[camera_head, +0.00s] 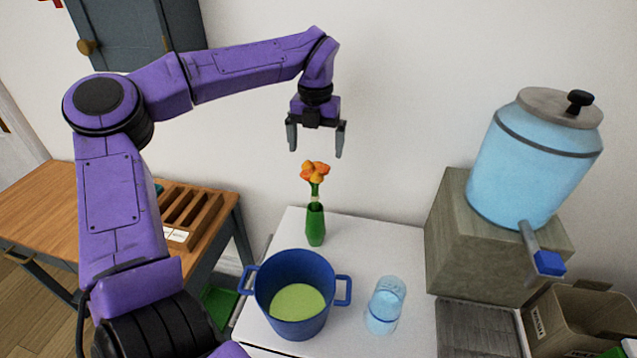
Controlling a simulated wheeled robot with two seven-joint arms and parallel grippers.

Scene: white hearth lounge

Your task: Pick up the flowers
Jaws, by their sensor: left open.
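The orange flowers (315,172) stand upright in a slim green vase (315,225) at the back of the white table. My left gripper (315,150) points down above the flowers in the picture, with its two fingers apart and nothing between them. A small gap shows between the fingertips and the blossoms. The exact depth between gripper and flowers is hard to tell. My right gripper is not in view.
A blue pot (293,312) with light green contents stands in front of the vase. A clear bluish glass (384,306) is right of it. A water dispenser (535,155) sits on a block (490,258) at right. A wooden organizer (190,212) is at left.

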